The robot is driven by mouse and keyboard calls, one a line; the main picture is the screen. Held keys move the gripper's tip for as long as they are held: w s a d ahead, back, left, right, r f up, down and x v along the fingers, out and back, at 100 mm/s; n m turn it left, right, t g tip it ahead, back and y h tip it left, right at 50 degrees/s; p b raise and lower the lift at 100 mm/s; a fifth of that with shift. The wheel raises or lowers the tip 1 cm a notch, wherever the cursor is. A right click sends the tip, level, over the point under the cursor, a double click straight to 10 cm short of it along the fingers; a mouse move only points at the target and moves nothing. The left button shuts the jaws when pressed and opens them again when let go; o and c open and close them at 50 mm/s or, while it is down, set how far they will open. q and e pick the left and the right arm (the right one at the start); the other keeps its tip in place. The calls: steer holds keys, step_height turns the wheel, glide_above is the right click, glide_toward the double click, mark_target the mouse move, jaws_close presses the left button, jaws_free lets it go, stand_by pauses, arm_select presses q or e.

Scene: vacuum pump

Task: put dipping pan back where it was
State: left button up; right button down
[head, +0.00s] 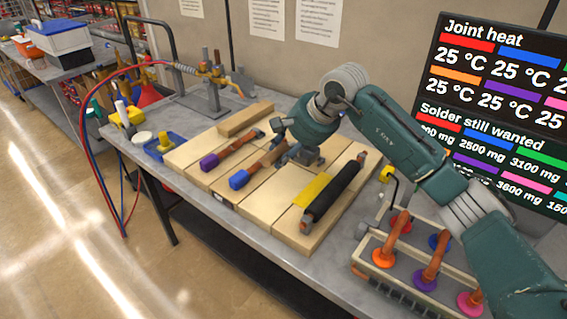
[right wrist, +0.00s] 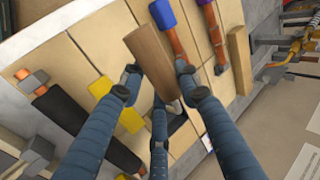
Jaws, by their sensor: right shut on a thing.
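My right gripper (head: 300,153) is low over the wooden boards in the middle of the bench. In the right wrist view its fingers (right wrist: 158,90) are closed in around a brown wooden handle (right wrist: 148,50), which I take to be the dipping pan's. In the head view the handle (head: 270,158) slants from the gripper toward the front, beside the blue-ended copper tool. The pan end is hidden by the fingers and hand. I cannot tell whether it touches the boards. My left gripper is not in view.
A copper tool with a blue end (head: 238,179) and one with a purple end (head: 209,161) lie left of the gripper. A black roller (head: 334,188) and yellow block (head: 313,190) lie right. A rack of copper pieces (head: 410,275) stands at front right. A wooden block (head: 245,119) lies behind.

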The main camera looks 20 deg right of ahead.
steer(key=shift+w+f, duration=0.1)
steer(key=shift+f, duration=0.35)
step_height(320, 180, down, 4)
steer(key=shift+r+p, duration=0.15)
steer(key=shift+p, duration=0.45)
steer(key=c, duration=1.3)
jaws_free()
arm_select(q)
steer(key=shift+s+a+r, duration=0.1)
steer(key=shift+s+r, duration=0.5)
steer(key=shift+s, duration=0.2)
arm_select(e)
steer(key=shift+o, duration=0.2)
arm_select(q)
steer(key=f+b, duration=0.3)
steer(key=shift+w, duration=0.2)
arm_select(e)
steer(key=v, duration=1.2)
steer(key=shift+s, duration=0.2)
